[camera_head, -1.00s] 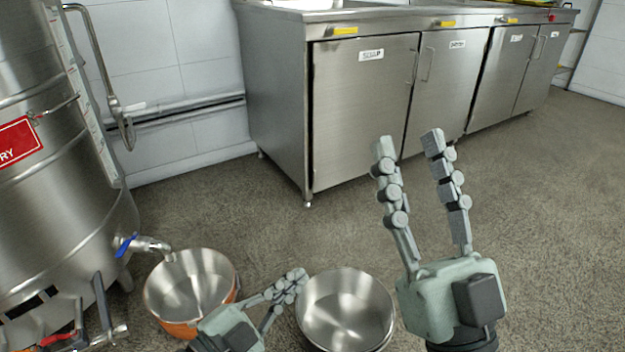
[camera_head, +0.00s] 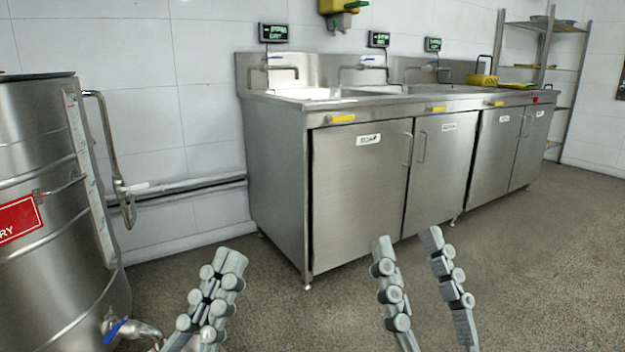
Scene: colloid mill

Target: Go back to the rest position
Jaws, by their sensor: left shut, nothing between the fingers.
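My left gripper (camera_head: 226,262) shows at the bottom left of centre, its fingers pointing up and closed together with nothing between them. My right gripper (camera_head: 405,240) shows at the bottom right of centre, its two fingers spread apart and empty. Both grippers are in front of the steel sink cabinet and apart from it. The palms and arms are below the picture's edge.
A large steel tank (camera_head: 50,230) with a blue-handled tap (camera_head: 128,329) stands at the left. The steel sink cabinet (camera_head: 360,190) runs along the back wall, with a shelf rack (camera_head: 548,80) beyond it. The floor (camera_head: 540,270) at the right is clear.

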